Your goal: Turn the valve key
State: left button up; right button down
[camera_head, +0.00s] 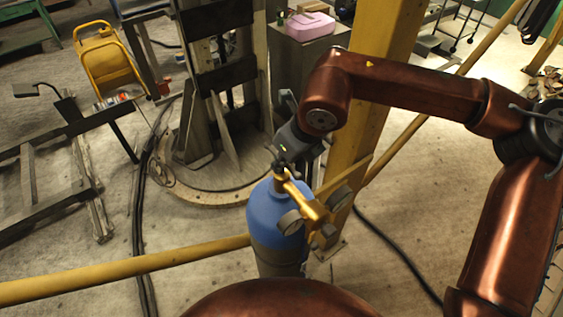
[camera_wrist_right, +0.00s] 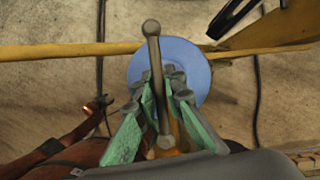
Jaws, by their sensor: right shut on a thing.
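The valve key shows in the right wrist view as a grey bar (camera_wrist_right: 154,60) with a ball at each end. It lies across the top of a blue gas cylinder (camera_wrist_right: 193,58), which stands upright in the head view (camera_head: 268,208). My right gripper (camera_head: 284,160) is at the cylinder's valve, above its shoulder. In the right wrist view, its green-padded fingers (camera_wrist_right: 163,98) are shut on the key, one on each side of the bar. The gripper hides the key's hub and the valve stem. My left gripper is not in view.
A brass regulator (camera_head: 305,200) with round gauges sticks out beside the valve. A yellow column (camera_head: 385,30) stands close behind the cylinder, and a yellow rail (camera_head: 130,266) runs past it. Black hoses lie on the floor. A steel frame (camera_head: 60,130) stands at left.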

jog(key=shift+f+b, duration=0.15)
jog(key=shift+b, duration=0.2)
jog(key=shift+n, duration=0.3)
jog(key=shift+r, duration=0.2)
jog(key=c, duration=2)
grip_release()
jog(key=v, duration=1.2)
jog(key=shift+d, duration=0.15)
